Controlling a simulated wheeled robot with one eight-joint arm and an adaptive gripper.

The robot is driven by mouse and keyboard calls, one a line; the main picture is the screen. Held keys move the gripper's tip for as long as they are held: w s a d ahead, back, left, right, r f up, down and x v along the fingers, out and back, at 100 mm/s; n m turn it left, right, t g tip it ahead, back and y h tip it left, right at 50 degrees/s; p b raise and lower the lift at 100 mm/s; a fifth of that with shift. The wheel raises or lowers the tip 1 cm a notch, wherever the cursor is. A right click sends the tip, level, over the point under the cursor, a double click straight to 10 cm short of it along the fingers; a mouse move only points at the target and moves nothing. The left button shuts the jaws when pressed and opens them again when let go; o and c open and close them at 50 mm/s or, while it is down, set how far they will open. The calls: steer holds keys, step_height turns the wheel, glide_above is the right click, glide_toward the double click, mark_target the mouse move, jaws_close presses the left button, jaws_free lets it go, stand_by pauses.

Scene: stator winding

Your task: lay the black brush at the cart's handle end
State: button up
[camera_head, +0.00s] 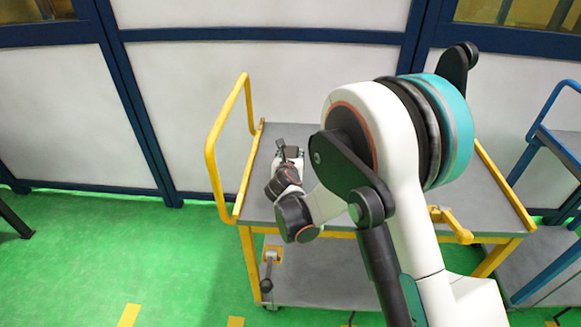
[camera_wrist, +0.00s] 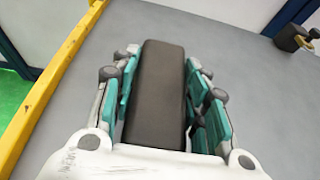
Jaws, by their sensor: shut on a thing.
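The black brush (camera_wrist: 155,98) is a long dark block between the teal-padded fingers of my gripper (camera_wrist: 161,62) in the wrist view. My gripper is shut on it, with pads along both long sides. In the head view my gripper (camera_head: 288,155) is over the left part of the cart's grey top (camera_head: 262,208), close to the yellow handle (camera_head: 212,150). The brush is hard to make out there. I cannot tell whether the brush touches the cart top.
A yellow edge rail (camera_wrist: 48,88) runs along the left in the wrist view. A small dark and brass-coloured object (camera_wrist: 290,40) is at the upper right. The grey surface around the brush is clear. A blue cart (camera_head: 552,140) stands at the right in the head view.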

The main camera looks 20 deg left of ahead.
step_height(320, 180, down, 3)
steer(key=shift+f+b, duration=0.1)
steer(key=shift+b, duration=0.35)
steer(key=o, duration=1.1)
steer(key=shift+r, duration=0.2)
steer(key=p+v, duration=0.4)
steer(key=v, duration=0.8)
steer(key=shift+f, duration=0.1)
